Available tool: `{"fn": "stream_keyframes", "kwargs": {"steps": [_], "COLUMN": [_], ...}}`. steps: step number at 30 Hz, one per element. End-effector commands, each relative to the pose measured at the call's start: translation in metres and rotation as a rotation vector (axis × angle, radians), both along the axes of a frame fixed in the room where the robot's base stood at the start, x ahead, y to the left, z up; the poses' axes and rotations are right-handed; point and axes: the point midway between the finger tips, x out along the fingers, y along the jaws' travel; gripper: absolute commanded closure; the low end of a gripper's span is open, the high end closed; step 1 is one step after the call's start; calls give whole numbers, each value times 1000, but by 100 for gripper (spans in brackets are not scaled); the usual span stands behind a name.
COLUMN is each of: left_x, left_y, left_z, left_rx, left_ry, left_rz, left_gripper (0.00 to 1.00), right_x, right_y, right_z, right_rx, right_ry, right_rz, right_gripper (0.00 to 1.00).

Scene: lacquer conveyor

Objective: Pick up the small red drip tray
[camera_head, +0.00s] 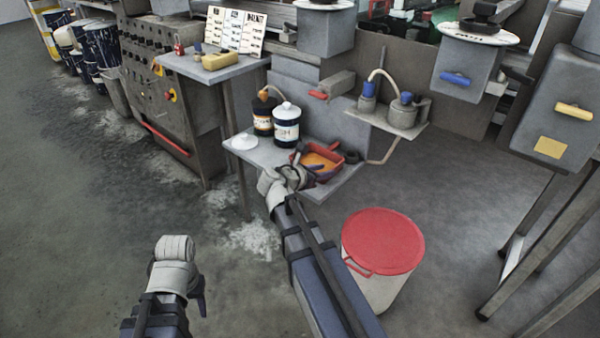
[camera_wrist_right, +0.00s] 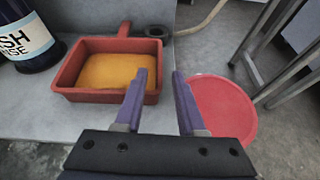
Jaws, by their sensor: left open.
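The small red drip tray (camera_head: 330,174) sits on a grey shelf, with orange liquid inside. In the right wrist view the tray (camera_wrist_right: 88,97) is to the left, its handle pointing toward the back. My right gripper (camera_wrist_right: 163,76) is open and empty at the tray's right side. Its left finger overlaps the tray's right wall in that view; I cannot tell whether they touch. In the head view the right gripper (camera_head: 307,172) is at the tray and partly hides it. My left gripper (camera_head: 198,285) is open and empty over the floor at lower left, its fingers mostly hidden.
White and dark bottles (camera_head: 286,128) and a white lid (camera_head: 243,142) stand left of the tray. A dark ring (camera_head: 352,156) lies behind it. A bin with a red lid (camera_head: 384,241) stands on the floor to the right. A side shelf with pumps (camera_head: 400,120) is behind.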

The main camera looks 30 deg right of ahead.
Motion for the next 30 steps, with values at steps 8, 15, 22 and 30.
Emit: {"fn": "stream_keyframes", "kwargs": {"steps": [8,15,22,30], "left_x": [0,0,0,0], "left_y": [0,0,0,0], "left_z": [-8,-17,-19,-35], "left_rx": [0,-1,-1,-1], "left_ry": [0,0,0,-1], "left_rz": [-1,-1,-1,2], "left_gripper": [50,50,50,50], "right_x": [2,9,11,17], "right_y": [-7,-24,-30,-58], "right_z": [-3,-13,-15,-31], "right_rx": [-36,-35,-33,-33], "right_ry": [31,29,29,28], "right_rz": [15,13,15,13], "right_gripper": [61,61,61,61]}}
